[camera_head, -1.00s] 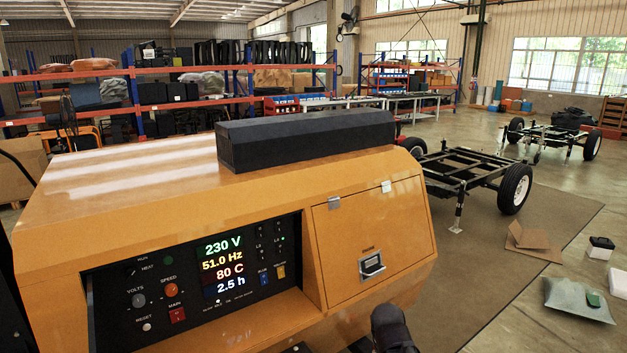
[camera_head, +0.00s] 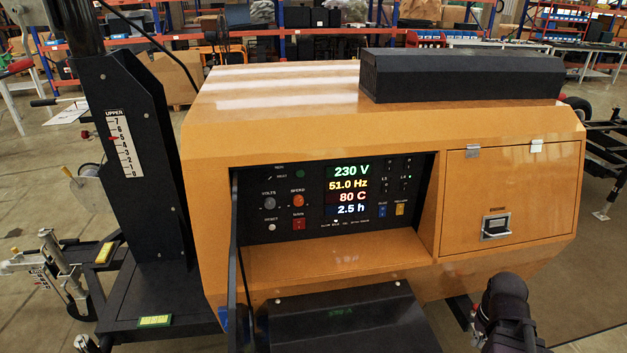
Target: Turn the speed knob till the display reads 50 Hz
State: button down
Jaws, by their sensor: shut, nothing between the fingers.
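The orange speed knob (camera_head: 298,201) sits on the black control panel (camera_head: 262,232) of the orange light tower housing, under the label SPEED. Nothing touches it. The display (camera_head: 347,186) to its right shows 230 V, 51.0 Hz, 80 C and 2.5 h, so the frequency line reads 51.0 Hz. A black part of my arm shows at the bottom right, well away from the panel. My gripper's fingers are not in view.
Beside the speed knob are the grey volts knob (camera_head: 269,203) and the red main switch (camera_head: 299,224). The panel is recessed above an orange ledge (camera_head: 340,262). A closed engine door (camera_head: 508,195) is to the right. A black mast (camera_head: 130,160) stands left.

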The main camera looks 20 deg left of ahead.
aim_at(298, 200)
jog(key=u, duration=4.2)
jog(key=i, duration=0.05)
jog(key=z, duration=2.85)
